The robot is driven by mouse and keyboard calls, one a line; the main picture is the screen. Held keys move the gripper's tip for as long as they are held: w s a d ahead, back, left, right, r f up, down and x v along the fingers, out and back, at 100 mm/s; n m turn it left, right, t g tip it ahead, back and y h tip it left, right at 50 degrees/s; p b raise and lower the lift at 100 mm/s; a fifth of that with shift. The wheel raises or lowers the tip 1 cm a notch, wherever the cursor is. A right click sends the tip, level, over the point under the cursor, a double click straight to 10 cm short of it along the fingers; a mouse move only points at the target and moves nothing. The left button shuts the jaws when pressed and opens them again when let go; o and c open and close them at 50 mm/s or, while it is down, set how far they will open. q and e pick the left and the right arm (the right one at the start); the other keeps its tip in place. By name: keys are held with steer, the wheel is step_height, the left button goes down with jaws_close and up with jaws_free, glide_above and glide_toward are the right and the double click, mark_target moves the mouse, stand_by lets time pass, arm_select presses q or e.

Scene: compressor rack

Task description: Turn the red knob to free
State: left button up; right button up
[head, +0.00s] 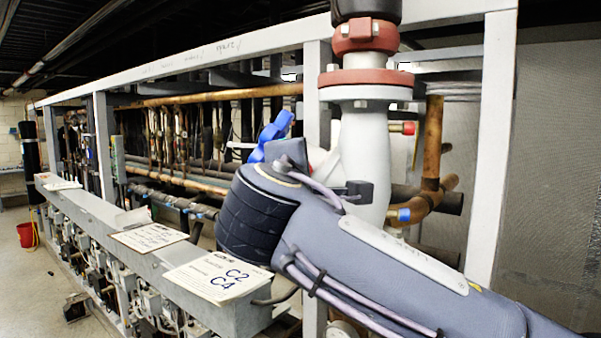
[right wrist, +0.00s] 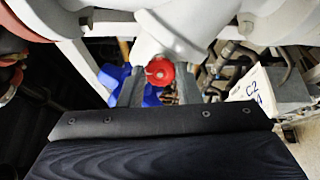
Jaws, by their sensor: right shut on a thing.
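In the right wrist view the red knob (right wrist: 160,72) sits at the end of a pale stub on the large white pipe body. My right gripper (right wrist: 160,78) has one grey finger on each side of the knob and is shut on it. In the head view my right arm comes in from the right and hides the knob and the fingertips. The knob's turned position cannot be read. My left gripper is in neither view.
A blue valve handle (head: 275,135) is close beside my right wrist. The white vertical pipe (head: 365,150) with red flanges (head: 366,77) stands behind my arm. A copper pipe (head: 432,140) runs to its right. A ledge with paper labels (head: 217,277) lies below.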

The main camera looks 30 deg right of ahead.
steer(key=shift+n, duration=0.6)
steer(key=o, duration=1)
steer(key=shift+c, duration=0.2)
steer(key=shift+s+a, duration=0.1)
steer(key=b+v, duration=0.1)
steer(key=v, duration=0.6)
steer(key=shift+s+a+b, duration=0.2)
steer(key=shift+s+b, duration=0.05)
steer(key=shift+b, duration=0.15)
